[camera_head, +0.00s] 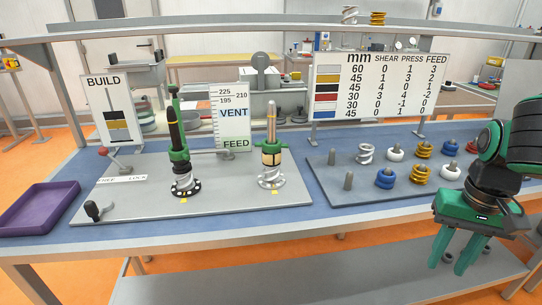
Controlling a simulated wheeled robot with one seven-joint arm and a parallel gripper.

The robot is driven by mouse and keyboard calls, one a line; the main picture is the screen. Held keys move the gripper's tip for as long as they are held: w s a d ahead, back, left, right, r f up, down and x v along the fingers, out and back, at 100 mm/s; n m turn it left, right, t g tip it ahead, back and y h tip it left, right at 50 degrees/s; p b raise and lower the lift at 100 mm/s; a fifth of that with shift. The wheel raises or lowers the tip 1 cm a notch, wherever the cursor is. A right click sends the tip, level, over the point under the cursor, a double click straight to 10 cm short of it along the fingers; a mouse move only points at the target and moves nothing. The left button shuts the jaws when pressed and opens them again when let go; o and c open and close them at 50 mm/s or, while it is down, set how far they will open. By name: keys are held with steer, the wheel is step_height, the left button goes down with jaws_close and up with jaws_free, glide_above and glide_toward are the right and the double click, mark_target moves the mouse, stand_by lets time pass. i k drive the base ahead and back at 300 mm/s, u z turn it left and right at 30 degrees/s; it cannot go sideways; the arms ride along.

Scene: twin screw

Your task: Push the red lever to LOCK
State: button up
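The red lever (113,152) stands at the left end of the grey base plate (230,203). It has a small red knob on a thin rod, and the rod tilts to the left. A white label (122,179) in front of it reads FREE on the left and LOCK on the right. The knob leans over the FREE side. My gripper (456,252) hangs at the far right, in front of the table's front edge. Its two green fingers point down, apart and with nothing between them. It is far from the lever.
Two upright posts with springs, one green-black (180,150) and one tan (271,150), stand on the plate. A black-knobbed crank (93,209) is at the front left. A purple tray (38,208) lies left. A peg board (345,195) with several coloured coils is right.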

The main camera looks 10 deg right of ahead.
mark_target(103, 151)
steer(key=k, duration=0.65)
steer(key=u, duration=0.3)
steer(key=i, duration=0.65)
steer(key=u, duration=0.7)
steer(key=i, duration=0.75)
steer(key=u, duration=0.2)
